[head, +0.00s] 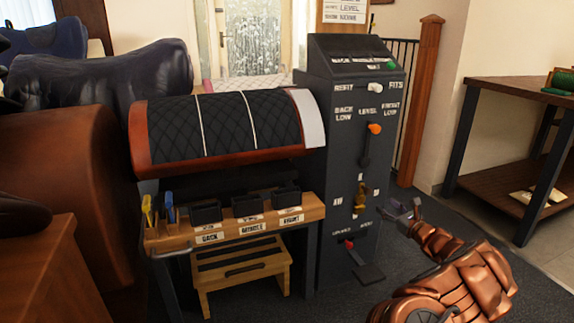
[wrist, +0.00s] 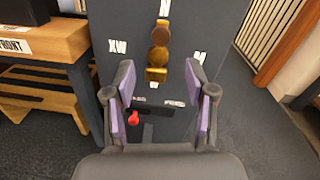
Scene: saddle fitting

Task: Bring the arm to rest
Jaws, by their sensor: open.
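My gripper (head: 403,209) is at the lower right of the dark control cabinet (head: 312,200) in the head view, at the end of my copper-coloured arm. In the wrist view my gripper (wrist: 162,105) has its two purple-padded fingers spread apart, with nothing between them. A brass knob (wrist: 158,55) on the cabinet front shows beyond the fingertips, apart from them. A red knob (wrist: 133,118) on a lower slot shows beside the left finger. The brass knob also shows in the head view (head: 360,197).
A quilted black pad (head: 225,125) lies over a rounded stand left of the cabinet. A wooden shelf (head: 235,230) with several black bins stands below it. A workbench (head: 520,100) is at the right. Dark carpet (head: 530,270) is open around my arm.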

